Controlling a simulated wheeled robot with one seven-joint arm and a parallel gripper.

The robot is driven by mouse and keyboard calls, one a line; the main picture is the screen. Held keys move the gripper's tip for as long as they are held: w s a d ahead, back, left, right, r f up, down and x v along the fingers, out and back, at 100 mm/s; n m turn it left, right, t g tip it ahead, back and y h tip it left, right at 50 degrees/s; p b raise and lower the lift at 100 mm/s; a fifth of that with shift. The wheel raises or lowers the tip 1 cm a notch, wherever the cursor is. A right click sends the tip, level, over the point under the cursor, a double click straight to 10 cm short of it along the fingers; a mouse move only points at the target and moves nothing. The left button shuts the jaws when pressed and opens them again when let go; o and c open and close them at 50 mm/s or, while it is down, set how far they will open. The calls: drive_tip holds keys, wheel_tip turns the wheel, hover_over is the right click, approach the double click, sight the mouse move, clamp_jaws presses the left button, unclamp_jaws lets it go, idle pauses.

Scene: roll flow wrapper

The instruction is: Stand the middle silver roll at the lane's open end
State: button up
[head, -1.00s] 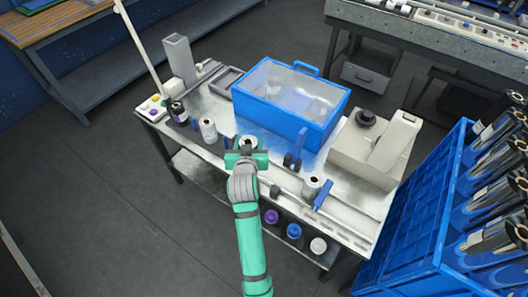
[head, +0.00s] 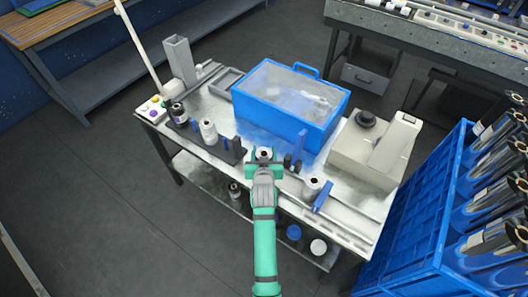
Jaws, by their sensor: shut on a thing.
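My gripper (head: 264,162) is shut on a silver roll (head: 265,153) with a dark core, held upright at the table's near edge. The gripper hides most of its side, and I cannot tell whether its base touches the table. Another silver roll (head: 208,131) stands on the dark rack (head: 232,154) to the left, and a dark roll (head: 178,112) stands at the rack's far left. The lane (head: 345,217) runs along the near right side of the table. A silver roll (head: 312,187) stands by the lane beside a blue flap (head: 323,198).
A blue bin with a clear top (head: 272,111) stands behind my gripper. A blue upright piece (head: 300,145) stands just right of it. A beige machine (head: 366,150) fills the right side. Blue (head: 293,232) and white (head: 318,247) rolls sit below the table edge.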

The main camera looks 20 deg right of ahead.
drive_tip(key=o, duration=1.3)
drive_tip(key=v, duration=1.2)
drive_tip(key=s+a+f+n+t+y, duration=0.1)
drive_tip(key=s+a+f, duration=0.1)
drive_tip(key=s+a, duration=0.5)
drive_tip(key=s+a+f+n+y, duration=0.1)
drive_tip(key=s+a+f, duration=0.25)
drive_tip(key=s, duration=0.85)
drive_tip(key=s+a+r+y, duration=0.1)
drive_tip(key=s+a+r, duration=0.1)
drive_tip(key=s, duration=0.6)
drive_tip(key=s+a+r+n+t+y, duration=0.1)
drive_tip(key=s+a+r, duration=0.2)
drive_tip(key=s+r, duration=0.2)
drive_tip(key=s, duration=0.3)
drive_tip(key=shift+s+r+n+t, duration=0.3)
drive_tip(key=shift+r, duration=0.05)
